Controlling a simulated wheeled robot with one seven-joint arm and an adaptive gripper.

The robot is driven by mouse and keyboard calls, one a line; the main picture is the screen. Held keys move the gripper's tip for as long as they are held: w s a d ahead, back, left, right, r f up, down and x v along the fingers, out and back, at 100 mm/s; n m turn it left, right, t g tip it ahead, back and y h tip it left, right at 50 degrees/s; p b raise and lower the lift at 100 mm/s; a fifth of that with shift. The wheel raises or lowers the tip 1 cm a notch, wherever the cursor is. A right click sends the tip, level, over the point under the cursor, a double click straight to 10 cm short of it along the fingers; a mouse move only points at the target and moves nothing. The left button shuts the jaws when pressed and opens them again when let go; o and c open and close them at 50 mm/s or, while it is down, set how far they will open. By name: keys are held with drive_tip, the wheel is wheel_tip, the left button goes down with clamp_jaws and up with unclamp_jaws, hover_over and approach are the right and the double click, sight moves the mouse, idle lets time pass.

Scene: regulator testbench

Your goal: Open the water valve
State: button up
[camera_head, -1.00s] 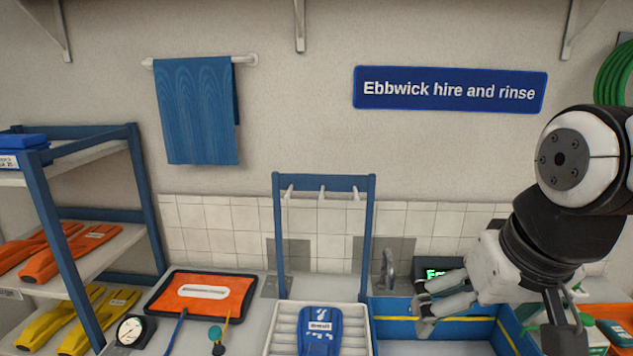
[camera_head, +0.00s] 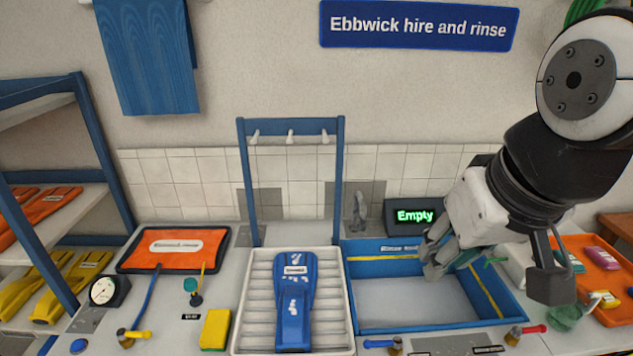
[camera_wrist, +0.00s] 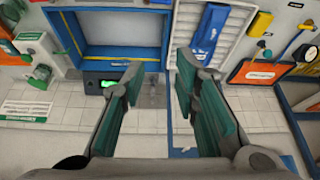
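Three lever valves show along the front edge in the head view: one with a blue handle (camera_head: 380,344) at the front left of the blue basin (camera_head: 415,327), one with a red handle (camera_head: 528,330) at its front right, and one with a yellow handle (camera_head: 134,335) at the far left. I cannot read which one is labelled water. My gripper (camera_head: 432,258) hangs over the back right of the basin, away from these valves. In the wrist view my gripper (camera_wrist: 158,82) is open, with nothing between its fingers.
A display (camera_head: 413,216) reading "Empty" stands behind the basin, beside a grey tap (camera_head: 360,212). A white rack (camera_head: 256,342) holds a blue fin (camera_head: 294,305). An orange tray (camera_head: 610,268) stands right.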

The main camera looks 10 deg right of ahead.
drive_tip(key=w+f, duration=0.1)
drive_tip(key=w, duration=0.1)
drive_tip(key=w+f+g, duration=0.1)
drive_tip(key=w, duration=0.2)
drive_tip(key=w+f+g+b, duration=0.1)
drive_tip(key=w, duration=0.1)
drive_tip(key=shift+w+f, duration=0.25)
drive_tip(key=shift+f, duration=0.1)
clamp_jaws()
drive_tip(key=w+f+g+b, duration=0.1)
drive_tip(key=w+f+g, duration=0.2)
drive_tip(key=w+f, duration=0.5)
drive_tip(key=w+f+g+b, duration=0.2)
drive_tip(key=w+f, duration=0.5)
drive_tip(key=f, duration=0.8)
drive_tip(key=shift+w+m+g, duration=0.35)
drive_tip(key=shift+m+g, duration=0.05)
drive_tip(key=shift+g, duration=0.2)
drive_tip(key=shift+d, duration=0.1)
